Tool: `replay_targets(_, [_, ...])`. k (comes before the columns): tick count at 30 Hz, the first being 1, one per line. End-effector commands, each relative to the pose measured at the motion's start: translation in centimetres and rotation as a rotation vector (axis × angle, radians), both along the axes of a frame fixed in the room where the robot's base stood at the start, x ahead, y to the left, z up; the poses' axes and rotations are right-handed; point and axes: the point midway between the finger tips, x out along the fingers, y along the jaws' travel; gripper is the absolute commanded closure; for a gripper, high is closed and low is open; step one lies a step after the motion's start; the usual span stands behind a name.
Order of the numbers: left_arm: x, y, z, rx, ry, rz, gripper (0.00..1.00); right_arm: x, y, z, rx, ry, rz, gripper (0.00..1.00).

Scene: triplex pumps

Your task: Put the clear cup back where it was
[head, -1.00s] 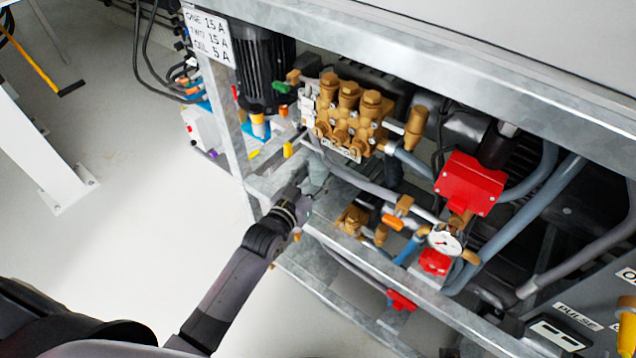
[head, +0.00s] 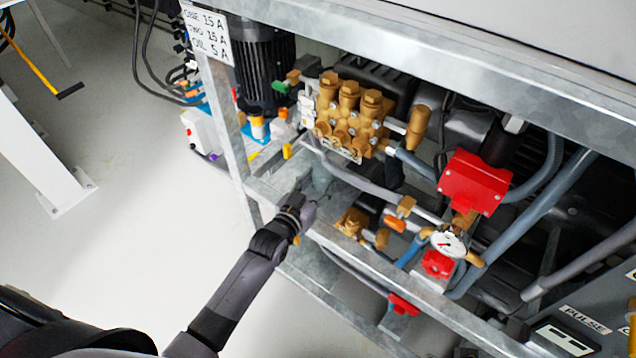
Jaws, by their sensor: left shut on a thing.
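My left gripper (head: 308,198) reaches over the lower galvanized rail, in front of the brass pump. It is shut on the clear cup (head: 319,179), a faint, see-through grey-green shape just beyond its fingers. The cup is hard to make out against the grey metal, and its lower part is hidden by the gripper. I cannot tell whether the cup touches the metal shelf (head: 350,190) around it. My right gripper is not in view.
The brass triplex pump (head: 347,115) stands just behind. A grey hose (head: 360,186) and brass fittings (head: 352,222) lie close on the right. A red box (head: 473,182) and a gauge (head: 448,243) are further right. Open floor lies left of the frame.

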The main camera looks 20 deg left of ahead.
Motion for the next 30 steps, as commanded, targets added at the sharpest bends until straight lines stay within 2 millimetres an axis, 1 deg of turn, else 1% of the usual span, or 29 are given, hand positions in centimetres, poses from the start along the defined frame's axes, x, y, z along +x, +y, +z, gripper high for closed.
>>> replay_targets(1, [0.0, 0.0, 0.0, 0.0, -0.001, 0.0, 0.52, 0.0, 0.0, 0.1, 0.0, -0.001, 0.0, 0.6])
replay_targets(9, [0.0, 0.0, 0.0, 0.0, 0.0, 0.0, 0.34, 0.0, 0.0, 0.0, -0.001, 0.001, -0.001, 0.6])
replay_targets(18, [0.0, 0.0, 0.0, 0.0, -0.001, 0.0, 0.33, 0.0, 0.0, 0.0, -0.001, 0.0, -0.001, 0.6])
replay_targets(21, [0.0, 0.0, 0.4, 0.0, -0.001, 0.0, 0.33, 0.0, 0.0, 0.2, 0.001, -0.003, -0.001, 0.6])
replay_targets(22, [-0.3, 0.1, 0.3, 0.0, 0.001, 0.0, 0.33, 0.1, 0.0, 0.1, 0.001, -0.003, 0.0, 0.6])
replay_targets(24, [-1.3, 0.3, 0.5, 0.0, 0.002, 0.0, 0.33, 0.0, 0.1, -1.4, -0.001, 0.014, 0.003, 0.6])
replay_targets(26, [-2.4, 0.5, 0.7, 0.0, 0.002, 0.0, 0.33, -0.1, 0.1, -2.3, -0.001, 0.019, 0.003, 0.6])
replay_targets(30, [-5.5, 1.0, 1.2, 0.001, 0.003, 0.0, 0.33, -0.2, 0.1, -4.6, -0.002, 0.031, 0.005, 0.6])
